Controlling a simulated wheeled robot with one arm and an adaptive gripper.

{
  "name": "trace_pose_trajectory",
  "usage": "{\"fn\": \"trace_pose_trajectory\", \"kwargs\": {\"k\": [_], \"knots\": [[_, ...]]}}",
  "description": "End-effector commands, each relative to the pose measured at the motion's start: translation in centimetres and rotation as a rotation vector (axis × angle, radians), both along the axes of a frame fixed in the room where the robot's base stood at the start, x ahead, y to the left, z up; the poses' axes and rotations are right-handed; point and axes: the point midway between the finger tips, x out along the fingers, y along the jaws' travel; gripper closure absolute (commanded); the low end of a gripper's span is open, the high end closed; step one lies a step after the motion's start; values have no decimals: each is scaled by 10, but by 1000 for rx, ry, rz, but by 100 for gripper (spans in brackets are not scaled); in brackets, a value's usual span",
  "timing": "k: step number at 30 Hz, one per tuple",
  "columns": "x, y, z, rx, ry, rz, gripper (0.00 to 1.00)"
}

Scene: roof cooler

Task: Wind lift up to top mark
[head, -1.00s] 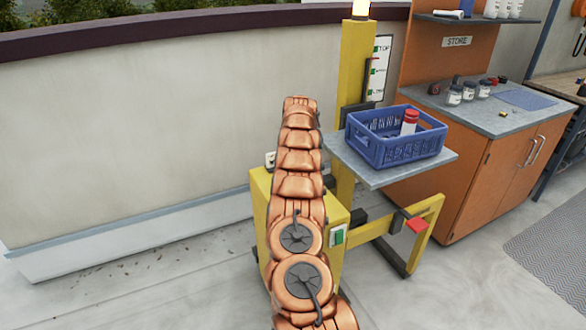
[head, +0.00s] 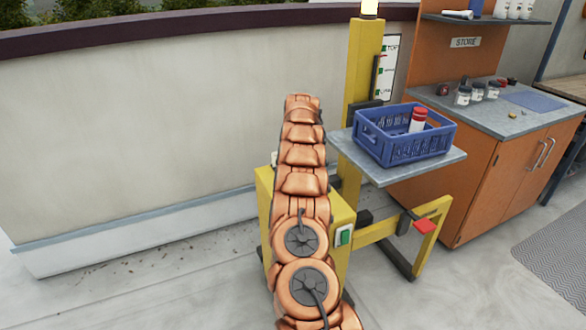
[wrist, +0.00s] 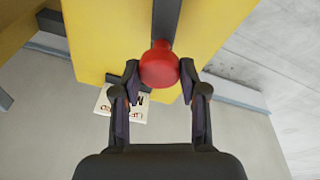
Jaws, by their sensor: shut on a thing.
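The yellow lift (head: 362,75) stands right of my arm in the head view, with a grey platform (head: 440,163) on its post. A blue crate (head: 405,148) holding a red-capped white bottle (head: 418,120) sits on the platform. A white mark board (head: 388,70) with green marks and the word TOP is on the wall behind the post; a red pointer is near its upper part. In the wrist view, my gripper (wrist: 160,75) is shut on a red knob (wrist: 160,63) in front of the yellow housing (wrist: 110,35). My arm hides the gripper and knob in the head view.
An orange cabinet (head: 500,165) with jars on its grey top stands right of the lift. A white label (wrist: 122,104) hangs below the housing. Open floor lies to the left.

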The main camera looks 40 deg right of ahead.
Motion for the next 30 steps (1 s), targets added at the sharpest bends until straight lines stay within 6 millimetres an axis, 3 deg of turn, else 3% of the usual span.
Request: {"fn": "trace_pose_trajectory", "kwargs": {"k": [12, 30], "knots": [[3, 24, -2, 6, -1, 8, 99], [0, 35, -5, 9, 6, 9, 99]]}}
